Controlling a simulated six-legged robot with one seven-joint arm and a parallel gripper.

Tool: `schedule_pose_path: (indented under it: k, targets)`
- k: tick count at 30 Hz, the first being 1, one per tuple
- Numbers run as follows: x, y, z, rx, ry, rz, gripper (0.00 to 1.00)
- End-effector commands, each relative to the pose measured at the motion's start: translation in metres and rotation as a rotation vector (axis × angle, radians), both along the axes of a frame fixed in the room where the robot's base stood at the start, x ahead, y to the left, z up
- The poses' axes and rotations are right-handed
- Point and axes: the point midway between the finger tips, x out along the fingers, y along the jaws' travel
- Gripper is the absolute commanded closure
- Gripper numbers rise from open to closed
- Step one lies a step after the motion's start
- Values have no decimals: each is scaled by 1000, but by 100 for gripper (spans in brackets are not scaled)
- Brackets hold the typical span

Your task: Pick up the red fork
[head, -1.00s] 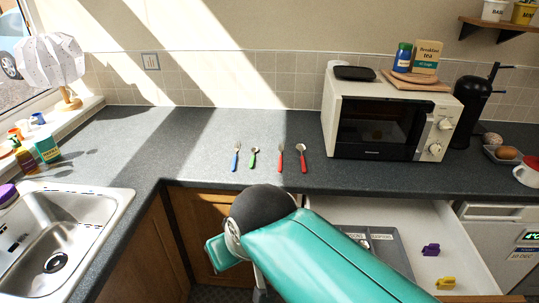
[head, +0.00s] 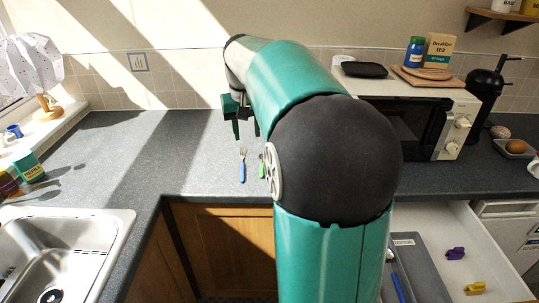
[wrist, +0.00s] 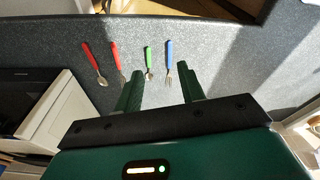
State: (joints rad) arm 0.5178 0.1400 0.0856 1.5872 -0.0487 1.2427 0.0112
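The red fork (wrist: 117,58) lies on the dark counter in the wrist view, between a red spoon (wrist: 95,60) and a green spoon (wrist: 149,60). A blue fork (wrist: 168,56) lies beyond the green spoon. In the head view my arm hides both red pieces; the blue fork (head: 242,170) and part of the green spoon (head: 262,167) show. My gripper (head: 247,132) is above the back of the counter, its fingers apart and empty. In the wrist view my gripper (wrist: 159,76) points toward the green spoon and blue fork, with the red fork left of its fingers.
A microwave (head: 441,132) stands right of the cutlery. An open drawer (head: 437,222) holds a grey tray (head: 422,284), a blue-handled utensil (head: 397,282) and purple and yellow pieces. A sink (head: 85,222) is at left; the counter between is clear.

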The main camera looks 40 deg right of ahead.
Motion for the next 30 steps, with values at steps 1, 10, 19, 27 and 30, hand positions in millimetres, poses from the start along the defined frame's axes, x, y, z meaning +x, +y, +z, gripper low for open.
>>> schedule_pose_path:
  k: [1, 10, 19, 27, 30]
  targets:
    - [8, -29, -11, 16, 23, -38, 61]
    - [13, -164, -63, 95, 107, -211, 61]
    - [8, -203, -93, 125, 130, -261, 61]
    - [11, -201, -144, 126, 132, -259, 61]
    - [12, -200, -159, 124, 130, -259, 61]
